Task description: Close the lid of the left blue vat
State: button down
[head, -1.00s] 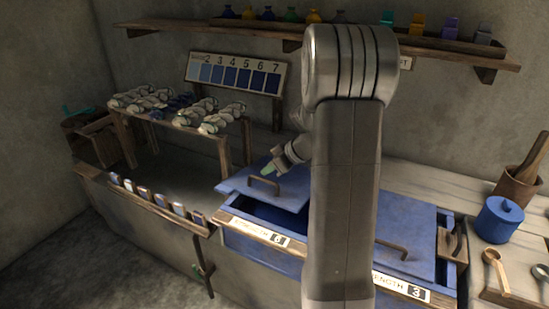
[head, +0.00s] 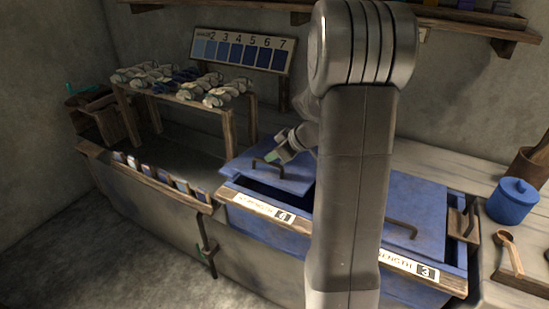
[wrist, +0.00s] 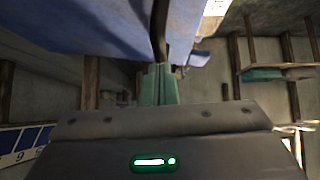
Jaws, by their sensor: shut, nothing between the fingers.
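The left blue vat (head: 236,198) stands at the middle of the bench with a numbered label on its front rim. Its blue lid (head: 296,183) lies set back, with a dark gap open along the front. The lid has a dark bar handle (head: 254,166). My gripper (head: 271,156) is at the handle, above the lid, partly hidden by my arm. In the wrist view my shut green fingers (wrist: 158,85) reach close to the dark handle (wrist: 160,32), with the blue lid (wrist: 90,22) beside it. I cannot tell whether they touch.
The right blue vat's lid (head: 418,215) is closed, partly behind my arm. A blue pot (head: 512,203) and wooden spoon (head: 507,245) are at the right. A rack of yarn skeins (head: 185,84) stands back left. A row of small swatches (head: 163,178) lines the left edge.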

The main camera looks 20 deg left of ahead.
aim_at(268, 176)
jog(key=shift+n+t, duration=0.4)
jog(key=shift+t, duration=0.3)
jog(key=shift+s+f+b, duration=0.3)
jog(key=shift+f+b, duration=0.55)
jog(key=shift+b, duration=0.5)
jog(key=shift+s+f+b, duration=0.25)
jog(key=shift+f+b, duration=0.6)
jog(key=shift+b, duration=0.55)
jog(key=shift+s+f+b, duration=0.3)
jog(key=shift+f+b, duration=0.55)
jog(key=shift+b, duration=0.5)
jog(key=shift+s+f+b, duration=0.25)
jog(key=shift+f+b, duration=0.05)
jog(key=shift+b, duration=0.35)
jog(key=shift+s+f, duration=0.1)
jog(key=shift+f, duration=0.05)
jog(key=shift+t, duration=0.3)
jog(key=r+p, duration=0.1)
jog(key=r, duration=0.1)
jog(key=r+p, duration=0.1)
jog(key=r, duration=0.2)
jog(key=shift+s+a+r, duration=0.1)
jog(key=shift+s, duration=0.1)
jog(key=v, duration=1)
jog(key=shift+w, duration=0.2)
